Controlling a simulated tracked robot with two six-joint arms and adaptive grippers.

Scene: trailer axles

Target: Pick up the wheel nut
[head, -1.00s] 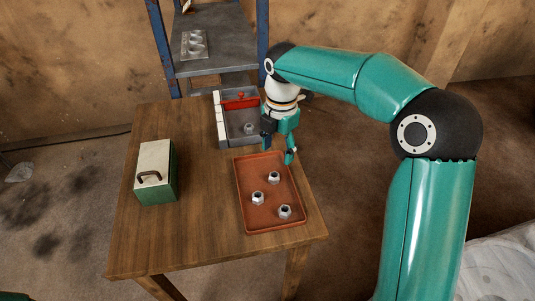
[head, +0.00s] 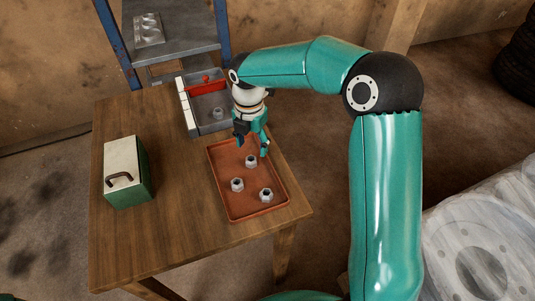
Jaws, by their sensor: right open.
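Three grey hex wheel nuts lie apart in the orange-red tray (head: 224,197) on the wooden table: a far one (head: 251,161), a left one (head: 237,185) and a near right one (head: 266,195). Another nut (head: 218,112) sits in the grey bin (head: 196,131) behind the tray. My right gripper (head: 254,150) is open above the far end of the tray, fingers pointing down, close to the far nut. It holds nothing that I can see. My left gripper is out of view.
A green box with a pale lid and dark handle (head: 126,172) stands on the left of the table. The grey bin has a red part (head: 208,88). A blue-post shelf (head: 175,55) stands behind. The table's front left is clear. A large grey wheel hub (head: 480,255) lies at right.

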